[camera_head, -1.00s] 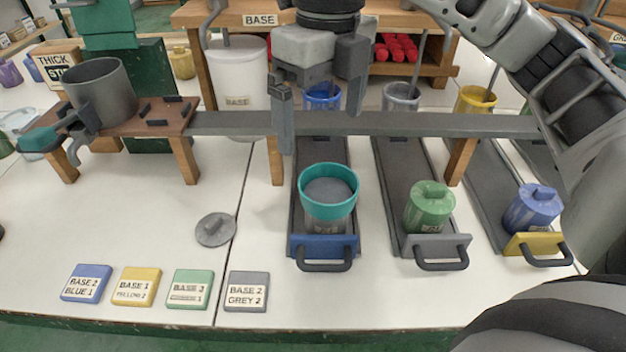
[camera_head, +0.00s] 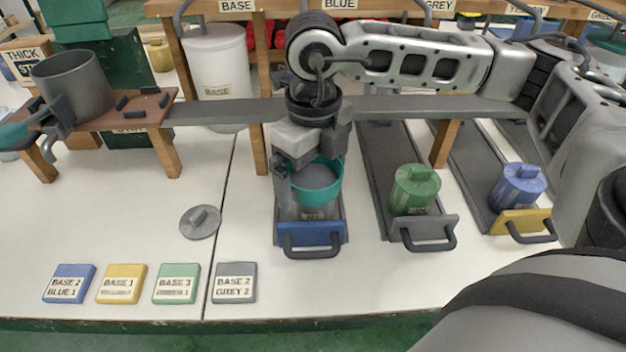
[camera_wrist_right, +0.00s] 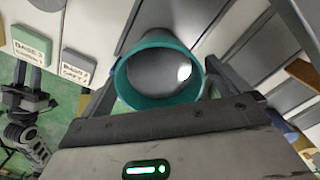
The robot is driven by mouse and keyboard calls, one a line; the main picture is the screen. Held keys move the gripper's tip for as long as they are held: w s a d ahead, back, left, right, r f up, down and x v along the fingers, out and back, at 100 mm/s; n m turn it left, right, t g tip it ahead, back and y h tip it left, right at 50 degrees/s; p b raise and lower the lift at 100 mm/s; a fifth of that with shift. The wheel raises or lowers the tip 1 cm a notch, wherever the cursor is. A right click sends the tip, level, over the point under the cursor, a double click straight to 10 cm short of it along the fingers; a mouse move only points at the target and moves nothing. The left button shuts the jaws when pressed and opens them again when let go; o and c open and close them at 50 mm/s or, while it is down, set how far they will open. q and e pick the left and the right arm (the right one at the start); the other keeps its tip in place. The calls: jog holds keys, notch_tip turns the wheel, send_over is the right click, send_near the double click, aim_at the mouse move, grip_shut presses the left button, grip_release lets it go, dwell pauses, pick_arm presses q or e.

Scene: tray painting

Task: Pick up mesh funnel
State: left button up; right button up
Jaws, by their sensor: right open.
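The mesh funnel (camera_head: 320,177) has a teal rim and a grey mesh inside. It sits upright on top of a labelled can on the blue-fronted slide tray (camera_head: 311,233). My right gripper (camera_head: 311,188) points down at the funnel with its fingers apart, one on either side of it. In the right wrist view the funnel's teal rim (camera_wrist_right: 150,101) lies between the two fingers, and I see no clear grip on it. The far finger is largely hidden in the head view. My left gripper (camera_wrist_right: 27,75) shows small at the left edge of the wrist view.
A green can (camera_head: 415,188) and a blue can (camera_head: 517,186) stand on neighbouring slides. A grey lid (camera_head: 200,222) lies left of the blue-fronted tray. Label tiles line the front. A raised grey rail (camera_head: 225,111) crosses behind. The front left tabletop is mostly clear.

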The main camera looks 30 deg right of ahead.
jog(key=shift+f, duration=0.9)
jog(key=c, duration=1.1)
jog(key=shift+r, duration=0.15)
